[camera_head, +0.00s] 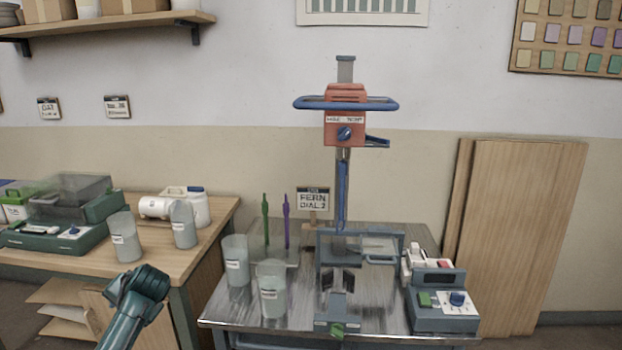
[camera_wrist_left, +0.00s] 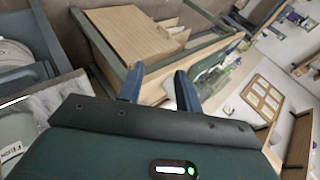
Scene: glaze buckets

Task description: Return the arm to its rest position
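My left arm (camera_head: 137,305) rises from the bottom of the head view, in front of the gap between the wooden table and the metal bench. Its gripper cannot be made out there. In the left wrist view my left gripper (camera_wrist_left: 158,86) shows two blue fingers standing apart with nothing between them. It is open and empty. My right gripper is in neither view.
The metal bench (camera_head: 222,311) carries two labelled buckets (camera_head: 236,262) (camera_head: 273,290), a mixer (camera_head: 345,118) and a control box (camera_head: 443,309). The wooden table (camera_head: 165,262) at left holds more buckets (camera_head: 125,238) and a green scale (camera_head: 62,236). Boards (camera_head: 510,240) lean at right.

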